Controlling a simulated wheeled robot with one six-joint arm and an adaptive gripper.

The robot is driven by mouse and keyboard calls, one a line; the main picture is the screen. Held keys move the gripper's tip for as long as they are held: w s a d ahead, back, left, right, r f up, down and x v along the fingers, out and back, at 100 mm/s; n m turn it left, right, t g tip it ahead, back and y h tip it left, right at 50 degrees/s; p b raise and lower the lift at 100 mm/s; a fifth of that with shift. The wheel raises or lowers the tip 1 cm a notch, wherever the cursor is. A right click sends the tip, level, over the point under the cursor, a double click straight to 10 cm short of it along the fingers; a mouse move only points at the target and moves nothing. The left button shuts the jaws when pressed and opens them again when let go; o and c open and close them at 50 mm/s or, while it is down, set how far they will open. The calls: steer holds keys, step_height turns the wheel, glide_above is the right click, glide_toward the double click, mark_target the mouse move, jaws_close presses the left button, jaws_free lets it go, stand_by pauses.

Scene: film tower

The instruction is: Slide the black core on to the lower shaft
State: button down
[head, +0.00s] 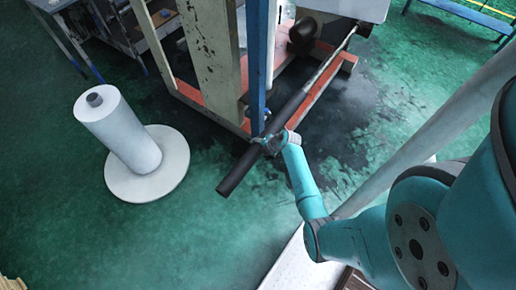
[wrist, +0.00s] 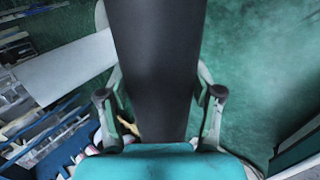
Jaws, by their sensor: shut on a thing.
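The black core (head: 240,168) is a long dark tube, slanting from the lower left up to the right in the head view. My gripper (head: 270,143) is shut on it around its middle part, with the near end sticking out free. The lower shaft (head: 327,66) is a thin grey bar running from the machine in line with the core. The core's far end meets or overlaps the shaft's near end; I cannot tell how far. In the wrist view the core (wrist: 157,60) fills the middle, between the two fingers of my gripper (wrist: 161,97).
The machine's upright posts (head: 214,55) stand close to the left of the core. An orange base rail (head: 325,92) lies below the shaft. A white roll (head: 122,135) stands on a round white base (head: 170,180) at the left. Green floor is clear between.

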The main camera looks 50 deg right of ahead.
steer(key=shift+d, duration=1.2)
steer(key=shift+w, duration=0.1)
